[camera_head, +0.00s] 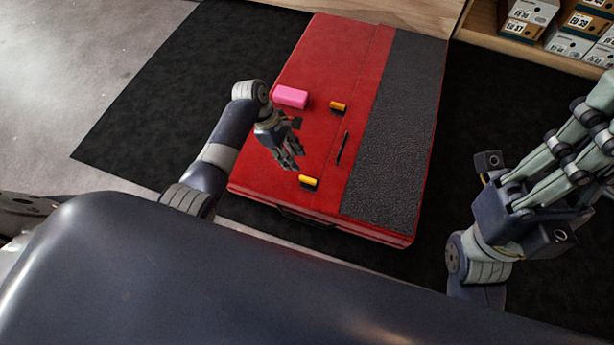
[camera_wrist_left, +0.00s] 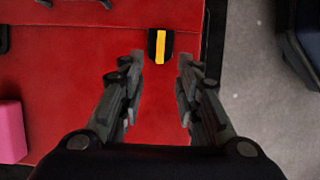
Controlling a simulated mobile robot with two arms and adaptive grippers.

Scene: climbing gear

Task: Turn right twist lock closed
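A red case (camera_head: 322,60) with a grey textured panel lies flat on a dark mat. It carries two black twist locks with yellow bars: a nearer one (camera_head: 309,182) close to the front edge and a farther one (camera_head: 338,106). My left gripper (camera_head: 296,163) is open and empty above the case, just behind the nearer lock. In the left wrist view this lock (camera_wrist_left: 160,46) shows ahead, between the open fingertips (camera_wrist_left: 160,60) and apart from them. My right gripper (camera_head: 606,118) is at the right edge, its fingers apart, fingertips partly cut off, away from the case.
A pink block (camera_head: 291,96) lies on the case's left part, behind my left gripper. A dark handle (camera_head: 342,149) lies on the lid, and another (camera_head: 305,217) is on the front side. Shoe boxes (camera_head: 570,45) stand on a wooden shelf at the back right.

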